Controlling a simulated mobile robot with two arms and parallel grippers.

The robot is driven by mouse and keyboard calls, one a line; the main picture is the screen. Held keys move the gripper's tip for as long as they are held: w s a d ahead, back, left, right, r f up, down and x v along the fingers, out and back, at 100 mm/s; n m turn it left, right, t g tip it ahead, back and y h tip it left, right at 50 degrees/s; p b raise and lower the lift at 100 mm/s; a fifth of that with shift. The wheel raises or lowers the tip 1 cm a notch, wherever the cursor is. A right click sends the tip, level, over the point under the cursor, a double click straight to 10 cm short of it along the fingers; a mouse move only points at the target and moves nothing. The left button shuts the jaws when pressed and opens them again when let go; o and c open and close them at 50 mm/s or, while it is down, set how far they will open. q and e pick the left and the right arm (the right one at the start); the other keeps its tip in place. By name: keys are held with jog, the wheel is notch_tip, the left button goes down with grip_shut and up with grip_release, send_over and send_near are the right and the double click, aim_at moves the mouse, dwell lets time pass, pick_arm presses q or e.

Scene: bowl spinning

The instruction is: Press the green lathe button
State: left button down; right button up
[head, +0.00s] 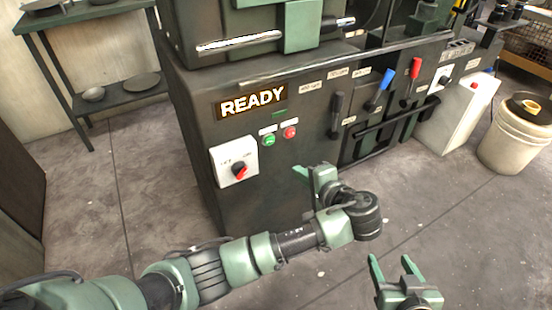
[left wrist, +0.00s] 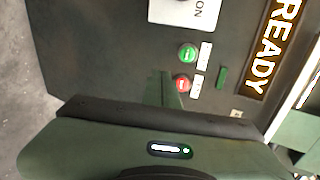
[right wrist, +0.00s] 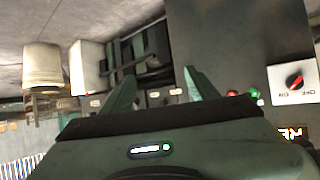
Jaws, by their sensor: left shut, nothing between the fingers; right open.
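The green button (head: 268,140) is on the front of the dark lathe cabinet (head: 215,190), below the lit READY sign (head: 252,100). The red button (head: 290,132) sits just right of it. In the left wrist view the green button (left wrist: 187,53) is clear of the fingers, and the red button (left wrist: 182,84) is close beside the fingertips. My left gripper (head: 300,170) is shut and empty, below the buttons in the head view; contact with the panel cannot be told. My right gripper (head: 390,262) is open and empty at the lower right, away from the panel.
A white switch box with a red knob (head: 238,170) is left of the buttons. Black, blue (head: 378,92) and red (head: 411,80) levers stand to the right. A white bucket (head: 515,135) is at the far right. Shelves (head: 105,95) stand left. Floor in front is clear.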

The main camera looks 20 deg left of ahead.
pick_arm(q)
jog(key=shift+n+t+y, duration=0.4)
jog(key=shift+n+y, duration=0.1)
jog(key=shift+y, duration=0.2)
jog(key=r, duration=0.1)
jog(key=s+r, duration=0.1)
jog(key=r+b, duration=0.1)
jog(key=r, duration=0.1)
jog(key=shift+s+d, duration=0.15)
jog(key=shift+d, duration=0.15)
pick_arm(e)
jog(key=shift+t, duration=0.5)
jog(key=r, duration=0.4)
jog(key=shift+s, duration=0.3)
